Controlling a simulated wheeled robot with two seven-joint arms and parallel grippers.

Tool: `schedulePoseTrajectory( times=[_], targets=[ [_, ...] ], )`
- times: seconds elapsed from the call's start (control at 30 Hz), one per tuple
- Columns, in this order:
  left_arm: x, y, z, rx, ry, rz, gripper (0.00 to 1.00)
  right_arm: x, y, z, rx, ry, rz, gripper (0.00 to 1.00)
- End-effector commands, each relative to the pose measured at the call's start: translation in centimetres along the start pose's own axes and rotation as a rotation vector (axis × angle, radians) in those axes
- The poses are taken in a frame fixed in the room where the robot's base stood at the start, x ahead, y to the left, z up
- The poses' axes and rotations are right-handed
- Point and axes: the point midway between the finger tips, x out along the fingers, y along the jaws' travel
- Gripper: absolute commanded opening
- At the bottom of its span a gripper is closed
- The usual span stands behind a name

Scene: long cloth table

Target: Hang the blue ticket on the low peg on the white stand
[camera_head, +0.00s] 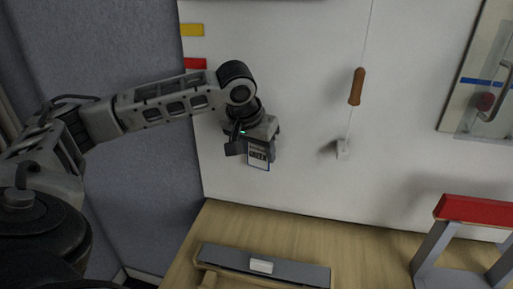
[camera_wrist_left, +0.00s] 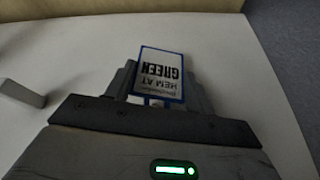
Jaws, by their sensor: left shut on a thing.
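The ticket (camera_head: 258,157) is a small white card with a blue border, held in front of the white panel. In the left wrist view the ticket (camera_wrist_left: 160,72) shows dark print, with "GREEN" in large letters, upside down. My left gripper (camera_head: 261,138) is shut on the ticket, which sticks out past the fingertips. In the left wrist view the gripper (camera_wrist_left: 158,92) has its fingers behind and beside the ticket. My right gripper is not in view.
A red-topped grey frame (camera_head: 474,211) stands at right on the wooden table (camera_head: 350,245). A grey bar (camera_head: 290,269) lies in front.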

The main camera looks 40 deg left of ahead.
Motion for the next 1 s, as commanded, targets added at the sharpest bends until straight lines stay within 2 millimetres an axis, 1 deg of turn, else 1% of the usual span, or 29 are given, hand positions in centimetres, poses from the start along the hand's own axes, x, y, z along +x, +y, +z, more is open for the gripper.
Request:
schedulePoseTrajectory(
  times=[0.2, 0.23, 0.27, 0.3, 0.33, 0.57, 0.7, 0.77, 0.87, 0.97, 1.0],
  targets=[
    [0.0, 0.0, 0.0, 0.000, 0.000, 0.000, 0.29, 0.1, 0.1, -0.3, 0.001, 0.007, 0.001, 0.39],
    [0.0, 0.0, 0.0, 0.000, 0.000, 0.000, 0.56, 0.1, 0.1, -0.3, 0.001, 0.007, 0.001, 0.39],
    [0.0, 0.0, 0.0, 0.000, 0.000, 0.000, 0.65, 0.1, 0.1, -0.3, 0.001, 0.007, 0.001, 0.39],
    [0.0, 0.0, 0.0, 0.000, 0.000, 0.000, 0.76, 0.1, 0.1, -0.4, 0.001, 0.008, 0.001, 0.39],
    [0.0, 0.0, 0.0, 0.000, 0.000, 0.000, 0.79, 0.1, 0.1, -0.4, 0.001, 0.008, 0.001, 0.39],
    [0.0, 0.0, 0.0, 0.000, 0.000, 0.000, 0.79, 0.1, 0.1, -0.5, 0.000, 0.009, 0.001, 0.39],
    [-0.7, 0.0, -0.1, 0.000, 0.002, 0.001, 0.79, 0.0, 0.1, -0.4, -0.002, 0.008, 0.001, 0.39],
    [-1.4, 0.0, -0.1, 0.000, 0.003, 0.001, 0.79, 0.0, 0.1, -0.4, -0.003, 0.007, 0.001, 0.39],
    [-3.3, 0.0, -0.1, 0.001, 0.006, 0.001, 0.79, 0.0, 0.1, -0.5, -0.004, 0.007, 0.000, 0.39],
    [-5.7, 0.0, -0.1, 0.001, 0.006, 0.000, 0.79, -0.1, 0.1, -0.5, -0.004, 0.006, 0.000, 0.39],
    [-6.8, 0.0, -0.1, 0.001, 0.007, 0.001, 0.79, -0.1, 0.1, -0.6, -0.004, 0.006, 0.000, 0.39]
  ],
)
